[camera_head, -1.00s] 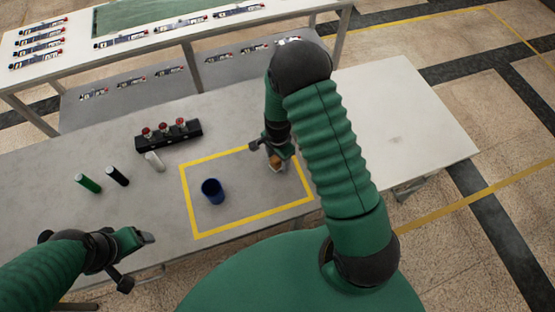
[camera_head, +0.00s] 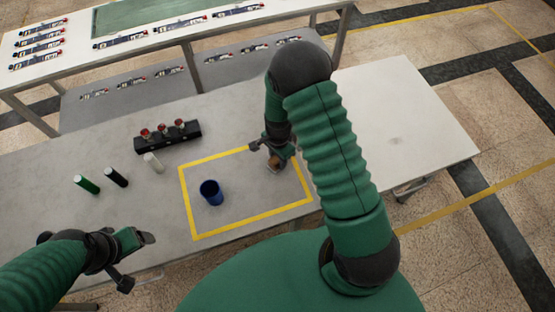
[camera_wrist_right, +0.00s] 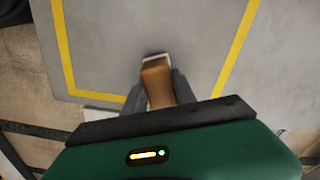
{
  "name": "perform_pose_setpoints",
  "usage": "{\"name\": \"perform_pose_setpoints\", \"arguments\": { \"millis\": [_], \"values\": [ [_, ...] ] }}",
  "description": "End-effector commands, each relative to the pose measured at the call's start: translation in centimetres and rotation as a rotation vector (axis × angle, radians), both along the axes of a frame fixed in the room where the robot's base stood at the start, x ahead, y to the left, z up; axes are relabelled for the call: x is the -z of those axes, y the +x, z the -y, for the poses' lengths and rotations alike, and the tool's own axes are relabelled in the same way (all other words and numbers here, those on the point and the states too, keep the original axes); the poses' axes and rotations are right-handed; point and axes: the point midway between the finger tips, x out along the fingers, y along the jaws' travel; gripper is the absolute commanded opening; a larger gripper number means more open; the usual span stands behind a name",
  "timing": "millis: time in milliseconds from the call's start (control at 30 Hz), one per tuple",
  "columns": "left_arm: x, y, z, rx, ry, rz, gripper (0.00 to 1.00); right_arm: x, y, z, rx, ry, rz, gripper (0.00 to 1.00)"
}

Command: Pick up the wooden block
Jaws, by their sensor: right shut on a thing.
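The wooden block (camera_wrist_right: 158,82) is brown and sits between the two fingers of my right gripper (camera_wrist_right: 158,98) in the right wrist view. My right gripper is shut on it. In the head view the block (camera_head: 273,163) shows small below my right gripper (camera_head: 272,157), inside the right part of the yellow taped rectangle. I cannot tell whether the block touches the table. My left gripper (camera_head: 140,242) is near the table's front edge at the lower left, apart from all objects. Whether its fingers are open or shut is not clear.
A blue cup (camera_head: 211,192) stands inside the yellow tape rectangle (camera_head: 188,208). Green (camera_head: 87,184), black (camera_head: 117,177) and white (camera_head: 153,163) cylinders stand to its left. A black holder (camera_head: 168,137) with red-topped parts is behind. A white table (camera_head: 400,110) at right is clear.

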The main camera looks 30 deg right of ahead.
Motion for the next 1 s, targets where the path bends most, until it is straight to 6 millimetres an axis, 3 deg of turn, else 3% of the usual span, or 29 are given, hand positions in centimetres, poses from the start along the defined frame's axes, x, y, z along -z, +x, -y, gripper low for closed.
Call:
{"name": "perform_pose_setpoints", "arguments": {
  "millis": [167,333,800,1000],
  "values": [
    [0.3,0.0,0.0,0.000,0.000,0.000,0.74,-1.2,0.1,0.0,0.000,-0.001,0.003,0.00],
    [0.7,0.0,0.0,0.000,0.000,0.000,0.74,-3.6,0.1,-0.1,-0.001,-0.001,0.005,0.00],
    [2.9,0.0,0.0,0.000,0.000,0.000,0.74,-4.4,-12.1,1.0,0.005,0.000,0.001,0.00],
    [2.1,0.0,0.0,0.000,0.000,0.000,0.74,-5.0,-15.3,1.1,0.002,0.002,-0.002,0.00]
  ]
}}
